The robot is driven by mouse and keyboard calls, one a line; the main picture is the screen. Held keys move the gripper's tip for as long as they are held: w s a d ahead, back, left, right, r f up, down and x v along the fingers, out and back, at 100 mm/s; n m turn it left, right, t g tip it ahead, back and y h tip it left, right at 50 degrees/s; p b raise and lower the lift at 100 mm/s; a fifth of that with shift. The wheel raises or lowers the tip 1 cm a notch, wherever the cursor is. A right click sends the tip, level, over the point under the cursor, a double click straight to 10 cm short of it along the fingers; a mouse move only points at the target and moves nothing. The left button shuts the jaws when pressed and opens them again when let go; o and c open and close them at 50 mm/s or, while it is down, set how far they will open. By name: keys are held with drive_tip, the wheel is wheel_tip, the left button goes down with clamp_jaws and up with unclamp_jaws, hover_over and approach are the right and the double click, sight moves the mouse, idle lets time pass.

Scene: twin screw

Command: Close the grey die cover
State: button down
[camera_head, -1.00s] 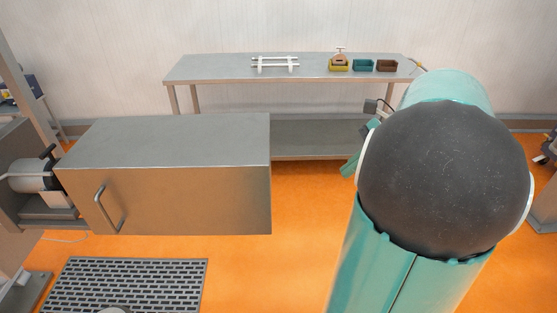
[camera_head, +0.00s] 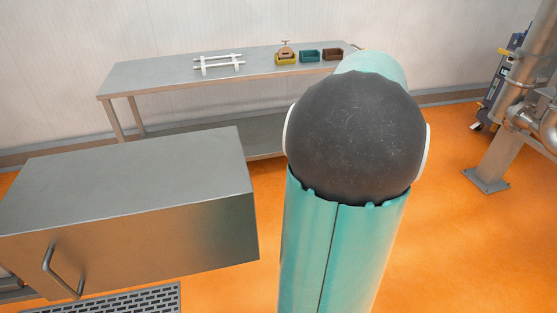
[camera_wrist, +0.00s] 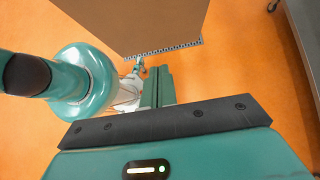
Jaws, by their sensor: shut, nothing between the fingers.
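The grey die cover (camera_head: 130,185) appears as a large metal box at the left of the head view. Its bar handle (camera_head: 62,272) is on the front face, near the lower left corner. In the wrist view a plain brown-grey panel (camera_wrist: 140,22), apparently part of the cover, fills the top. My gripper (camera_wrist: 158,78) shows there with its teal fingers together and empty. It points toward the panel's lower edge; whether it touches cannot be told. In the head view my own arm hides the gripper. The handle is not visible in the wrist view.
A steel table (camera_head: 160,75) along the back wall holds a white rack (camera_head: 218,64) and yellow, green and brown bins (camera_head: 310,55). A floor grate (camera_head: 120,300) lies in front of the cover. Pipework on a stand (camera_head: 500,160) is at right. Orange floor between is clear.

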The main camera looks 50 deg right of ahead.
drive_tip(key=w+a+r+x, duration=0.1)
drive_tip(key=r+x, duration=0.1)
drive_tip(key=x, duration=0.9)
drive_tip(key=shift+w+a+f, duration=0.15)
drive_tip(key=shift+a+f, duration=0.15)
drive_tip(key=shift+a, duration=0.3)
drive_tip(key=w+a, duration=0.6)
drive_tip(key=a, duration=0.3)
drive_tip(key=w+a, duration=0.7)
drive_tip(key=a, duration=0.3)
drive_tip(key=shift+a, duration=0.2)
drive_tip(key=shift+w+a+r, duration=0.15)
drive_tip(key=shift+w, duration=0.05)
